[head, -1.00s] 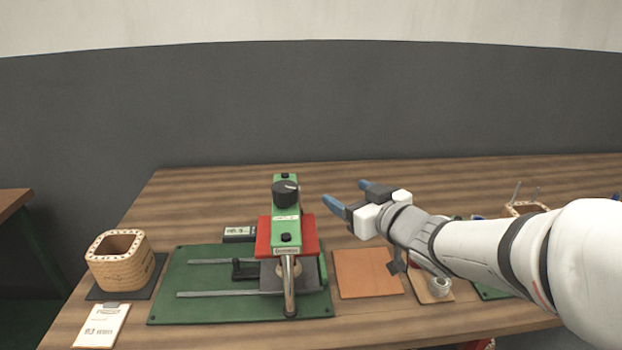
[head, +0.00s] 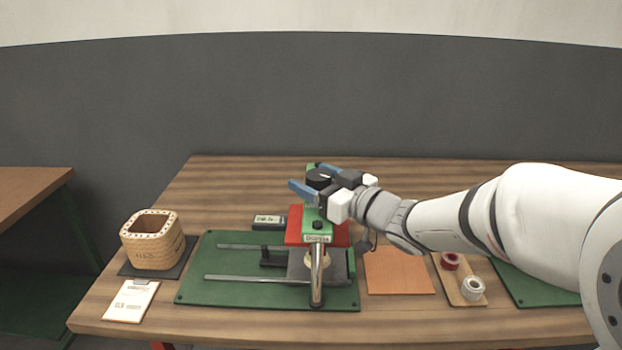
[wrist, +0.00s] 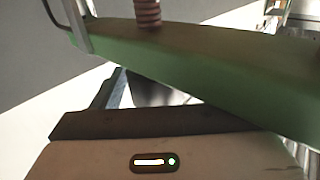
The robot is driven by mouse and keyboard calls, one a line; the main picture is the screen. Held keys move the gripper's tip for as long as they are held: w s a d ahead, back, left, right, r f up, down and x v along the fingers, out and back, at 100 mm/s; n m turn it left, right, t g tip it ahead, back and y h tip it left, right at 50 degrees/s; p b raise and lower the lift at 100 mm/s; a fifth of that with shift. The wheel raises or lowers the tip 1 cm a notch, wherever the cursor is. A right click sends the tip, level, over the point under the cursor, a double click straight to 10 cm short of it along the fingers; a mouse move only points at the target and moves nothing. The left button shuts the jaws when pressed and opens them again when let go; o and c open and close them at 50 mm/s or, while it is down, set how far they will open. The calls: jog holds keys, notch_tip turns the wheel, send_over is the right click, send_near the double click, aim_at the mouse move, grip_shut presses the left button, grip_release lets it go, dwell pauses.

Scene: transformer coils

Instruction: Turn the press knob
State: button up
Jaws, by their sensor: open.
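The press (head: 318,225) has a green top beam, a red plate and a metal handle at the front, and stands on a green mat (head: 230,293). Its black round knob (head: 319,178) sits on top of the beam. My gripper (head: 305,177) is open, with its blue fingers pointing left, one on the near side and one on the far side of the knob. I cannot tell whether they touch it. My gripper hides part of the knob and beam. In the wrist view the green beam (wrist: 200,75) crosses close in front of my gripper's body; the knob is not clearly seen.
A wound coil (head: 152,248) stands on a dark pad at the left, with a tag card (head: 131,300) before it. A small display (head: 269,221) lies behind the mat. An orange pad (head: 398,272) and a board with spools (head: 460,285) lie right. The table's back is clear.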

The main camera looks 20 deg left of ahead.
jog(key=shift+c, duration=0.2)
jog(key=c, duration=0.9)
jog(key=shift+o, duration=0.4)
jog(key=shift+a, duration=0.4)
jog(key=shift+w+d+f, duration=0.15)
jog(key=shift+d, duration=0.05)
jog(key=shift+c, duration=0.6)
jog(key=shift+d+g, duration=0.15)
jog(key=shift+g, duration=0.35)
jog(key=shift+n+p, duration=0.3)
jog(key=shift+p, duration=0.05)
jog(key=shift+n+g+y+p, duration=0.3)
jog(key=shift+g+y+p, duration=0.1)
